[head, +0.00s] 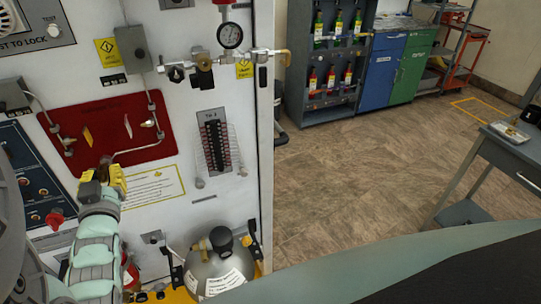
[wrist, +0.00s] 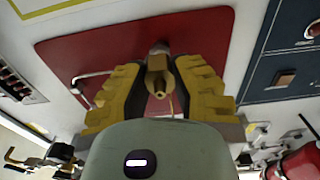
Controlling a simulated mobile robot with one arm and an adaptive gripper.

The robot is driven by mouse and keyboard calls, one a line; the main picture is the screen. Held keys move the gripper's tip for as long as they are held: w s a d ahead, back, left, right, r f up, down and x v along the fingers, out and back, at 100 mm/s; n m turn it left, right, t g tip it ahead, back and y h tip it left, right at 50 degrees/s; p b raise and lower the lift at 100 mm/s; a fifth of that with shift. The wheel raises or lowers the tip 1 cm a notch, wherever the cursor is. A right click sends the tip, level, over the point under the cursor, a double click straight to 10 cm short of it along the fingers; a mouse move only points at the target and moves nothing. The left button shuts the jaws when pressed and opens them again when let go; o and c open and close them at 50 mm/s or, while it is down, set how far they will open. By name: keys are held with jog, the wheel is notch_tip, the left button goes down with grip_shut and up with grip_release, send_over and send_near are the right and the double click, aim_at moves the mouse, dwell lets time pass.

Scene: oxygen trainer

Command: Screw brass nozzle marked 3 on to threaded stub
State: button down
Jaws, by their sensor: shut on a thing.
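My gripper (head: 108,180) is at the lower edge of the red panel (head: 98,120) in the head view. In the wrist view its yellow-padded fingers (wrist: 158,66) are shut on a small brass nozzle (wrist: 157,82). A greyish round end, which looks like the threaded stub (wrist: 160,48), shows directly beyond the nozzle against the red panel. The nozzle appears in line with it, but I cannot tell whether they touch or how far any thread is engaged. The number on the nozzle is not readable. In the head view my fingers hide the nozzle.
Thin metal pipes with fittings (head: 149,122) run on and beside the red panel. A gauge (head: 230,36) and valves sit at the upper right of the white wall panel. A grey cylinder (head: 217,272) stands below. The floor to the right is open.

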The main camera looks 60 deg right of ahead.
jog(key=shift+b+x, duration=0.5)
jog(key=shift+x, duration=0.4)
jog(key=shift+f, duration=0.1)
jog(key=shift+f+m+b, duration=0.2)
jog(key=shift+m+b, duration=0.6)
jog(key=shift+b, duration=0.05)
jog(key=shift+m+b, duration=0.4)
jog(key=shift+m, duration=0.2)
jog(key=shift+r+m, duration=0.2)
jog(key=shift+m, duration=0.3)
jog(key=shift+f+b, duration=0.1)
jog(key=shift+b, duration=0.2)
